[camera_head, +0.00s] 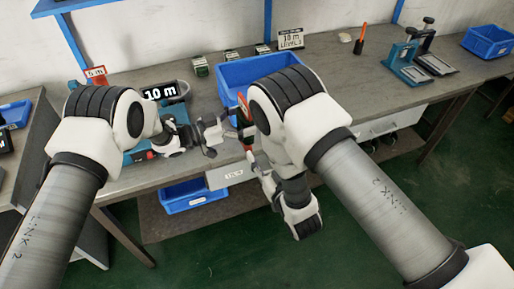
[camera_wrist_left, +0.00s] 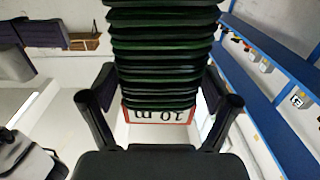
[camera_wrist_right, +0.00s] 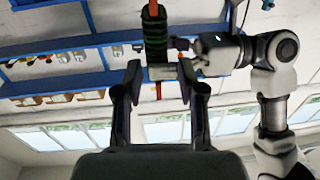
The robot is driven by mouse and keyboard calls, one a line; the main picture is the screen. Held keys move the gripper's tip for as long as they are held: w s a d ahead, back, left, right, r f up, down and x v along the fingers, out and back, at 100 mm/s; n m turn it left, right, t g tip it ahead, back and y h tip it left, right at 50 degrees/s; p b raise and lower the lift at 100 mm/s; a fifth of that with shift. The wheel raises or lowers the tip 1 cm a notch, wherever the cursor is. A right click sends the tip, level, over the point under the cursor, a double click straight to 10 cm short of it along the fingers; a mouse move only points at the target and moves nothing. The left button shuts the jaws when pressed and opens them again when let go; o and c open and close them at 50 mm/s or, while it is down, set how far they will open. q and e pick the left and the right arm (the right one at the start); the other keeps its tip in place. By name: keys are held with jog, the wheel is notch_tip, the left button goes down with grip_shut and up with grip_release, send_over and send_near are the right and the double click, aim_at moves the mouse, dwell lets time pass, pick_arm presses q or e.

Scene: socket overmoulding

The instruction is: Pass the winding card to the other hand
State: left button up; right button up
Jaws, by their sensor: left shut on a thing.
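The winding card is wound with dark green cable and has a red-edged white end marked "10 m". It shows in the head view (camera_head: 243,112), partly hidden by my right arm. In the left wrist view the card (camera_wrist_left: 165,60) lies between the fingers of my left gripper (camera_head: 214,135), which is shut on it. In the right wrist view the card (camera_wrist_right: 154,32) hangs upright ahead of my right gripper (camera_wrist_right: 160,80). The right fingers are open, one on each side of the card's lower end.
Blue-based presses (camera_head: 405,65) stand at the right back. Another blue bin (camera_head: 190,196) sits on the lower shelf.

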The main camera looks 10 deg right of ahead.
aim_at(240, 123)
jog(key=x, duration=1.1)
jog(key=shift+w, duration=0.35)
grip_shut()
pick_arm(q)
jog(key=o, duration=1.2)
jog(key=shift+d, duration=0.1)
